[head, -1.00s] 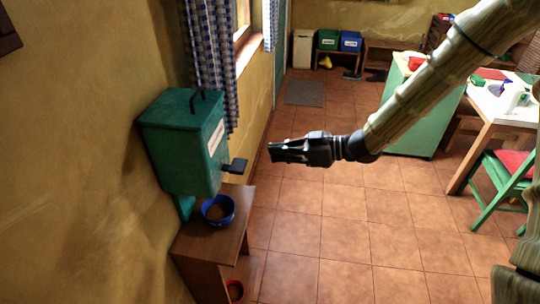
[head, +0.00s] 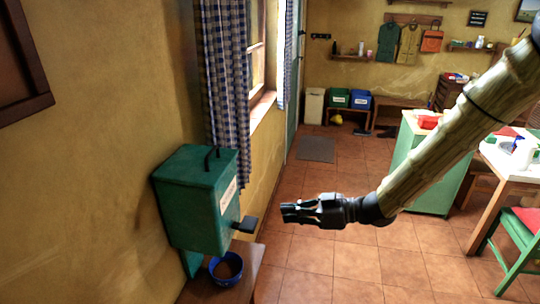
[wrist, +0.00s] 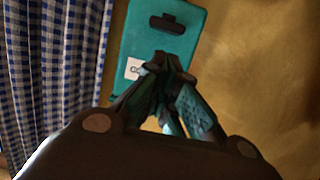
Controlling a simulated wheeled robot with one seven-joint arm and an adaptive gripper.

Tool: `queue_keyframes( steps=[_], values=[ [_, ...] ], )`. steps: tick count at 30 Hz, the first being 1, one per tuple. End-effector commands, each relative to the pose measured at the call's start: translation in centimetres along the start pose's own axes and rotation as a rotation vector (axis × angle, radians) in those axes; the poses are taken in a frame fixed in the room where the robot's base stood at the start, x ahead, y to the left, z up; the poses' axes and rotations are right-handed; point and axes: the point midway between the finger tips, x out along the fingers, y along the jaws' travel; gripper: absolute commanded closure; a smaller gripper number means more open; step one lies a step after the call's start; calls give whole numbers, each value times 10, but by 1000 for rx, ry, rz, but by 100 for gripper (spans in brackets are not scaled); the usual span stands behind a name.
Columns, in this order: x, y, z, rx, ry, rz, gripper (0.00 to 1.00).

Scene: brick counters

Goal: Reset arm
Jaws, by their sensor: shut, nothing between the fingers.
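My gripper (head: 284,212) is shut and empty, held out over the tiled floor and pointing left. A green dispenser box (head: 192,205) with a dark top handle and a dark lever (head: 244,225) stands to its left, and a gap shows between lever and gripper in the head view. In the wrist view, my gripper's fingers (wrist: 163,62) are together in front of the teal box (wrist: 188,28), with its black handle and a white label in sight.
A blue bowl (head: 225,268) with brown contents stands on a wooden stand (head: 246,284) below the box. A checked curtain (head: 225,90) hangs by the window. A green cabinet (head: 428,165) and a white-topped table (head: 500,160) are at right. Floor between is clear.

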Motion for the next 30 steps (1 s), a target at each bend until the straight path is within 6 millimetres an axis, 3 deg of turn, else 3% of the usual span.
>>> queue_keyframes(
  steps=[5, 14, 23, 30],
  values=[
    [12, -6, 42, 110, -46, 63, 100],
    [25, -39, 183, 452, -250, 294, 100],
    [-3, -118, 325, 756, -550, 520, 100],
    [-53, -209, 414, 952, -838, 690, 100]
  ],
)
